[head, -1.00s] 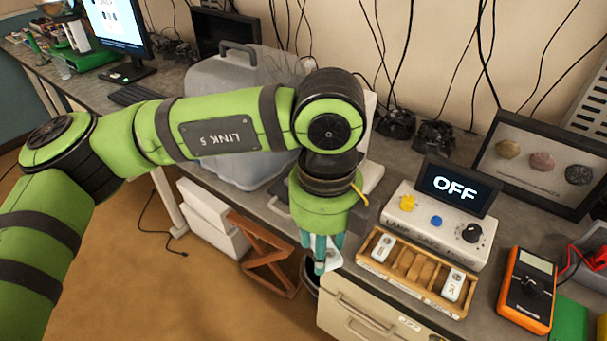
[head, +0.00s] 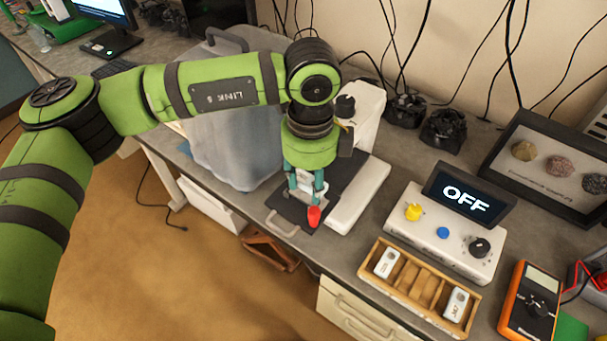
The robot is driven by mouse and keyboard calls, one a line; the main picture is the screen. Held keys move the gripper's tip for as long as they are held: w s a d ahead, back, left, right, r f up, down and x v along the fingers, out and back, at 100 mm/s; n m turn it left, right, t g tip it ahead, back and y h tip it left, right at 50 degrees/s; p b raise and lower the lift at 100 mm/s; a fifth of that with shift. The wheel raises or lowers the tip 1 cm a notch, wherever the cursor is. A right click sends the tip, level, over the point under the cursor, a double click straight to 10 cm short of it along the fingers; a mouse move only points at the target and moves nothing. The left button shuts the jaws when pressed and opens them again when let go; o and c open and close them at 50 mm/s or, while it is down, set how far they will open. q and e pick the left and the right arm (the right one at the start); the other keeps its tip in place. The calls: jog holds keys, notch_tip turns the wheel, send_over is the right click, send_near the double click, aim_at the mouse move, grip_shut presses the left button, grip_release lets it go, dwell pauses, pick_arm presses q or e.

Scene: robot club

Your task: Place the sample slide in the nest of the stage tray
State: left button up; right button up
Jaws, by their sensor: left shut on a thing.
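My left gripper (head: 305,190) points down over the dark stage tray (head: 288,204), with its teal fingers shut on a small whitish piece, the sample slide (head: 309,188). The fingers hide most of the slide. The tray has a pale handle (head: 282,224) at its front edge and lies at the foot of a white instrument (head: 362,118). The nest is hidden by the gripper. A red piece (head: 314,216) shows just below the fingertips; I cannot tell what it belongs to. I cannot tell whether the slide touches the tray. My right gripper is not in view.
A wooden rack (head: 418,290) with two white pieces stands at the bench's front edge. Behind it is a control box (head: 445,232) with a screen reading OFF. An orange multimeter (head: 530,305) lies at right. A large translucent case (head: 225,130) stands left of the tray.

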aim_at(304, 174)
pick_arm(q)
jog(key=w+f, duration=0.1)
jog(key=w+a+p, duration=0.1)
jog(key=shift+w+f, duration=0.35)
jog(key=shift+f, duration=0.05)
notch_tip(304, 174, down, 3)
jog(key=shift+s+f+p, duration=0.1)
jog(key=shift+p, duration=1.1)
jog(key=shift+f, duration=0.35)
jog(key=shift+f+b, duration=0.25)
jog(key=shift+b, duration=0.2)
jog(key=shift+f+b, duration=0.4)
jog(key=shift+b, duration=0.05)
jog(key=o, duration=0.9)
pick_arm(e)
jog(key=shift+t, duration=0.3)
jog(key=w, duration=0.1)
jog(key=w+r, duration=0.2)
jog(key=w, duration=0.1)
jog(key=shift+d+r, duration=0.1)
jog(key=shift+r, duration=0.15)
pick_arm(q)
jog(key=shift+r, duration=0.15)
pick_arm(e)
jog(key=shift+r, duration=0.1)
